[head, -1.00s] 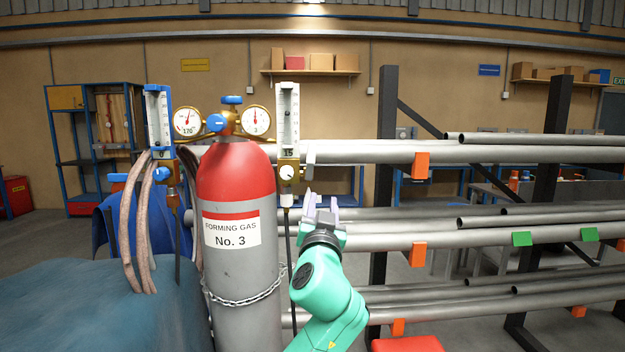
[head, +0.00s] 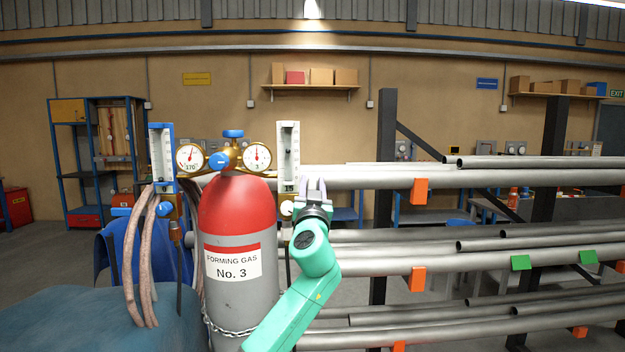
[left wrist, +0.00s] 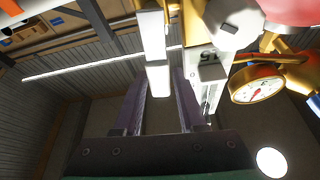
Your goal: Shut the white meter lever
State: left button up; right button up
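The white meter (head: 288,150), a flowmeter tube marked 15, stands right of the red-topped gas cylinder (head: 233,207). Its lever is mostly hidden behind my gripper in the head view. In the left wrist view a white bar (left wrist: 156,60), which looks like the lever, hangs from a brass fitting. My left gripper (head: 316,183) is up beside the meter's lower part. Its two purple-grey fingers also show in the left wrist view (left wrist: 158,95), spread apart with the bar's end between them. I cannot tell whether they touch it. My right gripper is not in view.
A blue meter (head: 161,155) with hoses (head: 140,255) stands left of the cylinder. Brass gauges (head: 257,157) sit close to the white meter and show in the left wrist view. A pipe rack (head: 470,240) fills the right side. A chain (head: 228,331) crosses the cylinder.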

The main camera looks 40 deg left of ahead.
pick_arm(q)
grip_shut()
jog(key=shift+f, duration=0.1)
dwell(1.2)
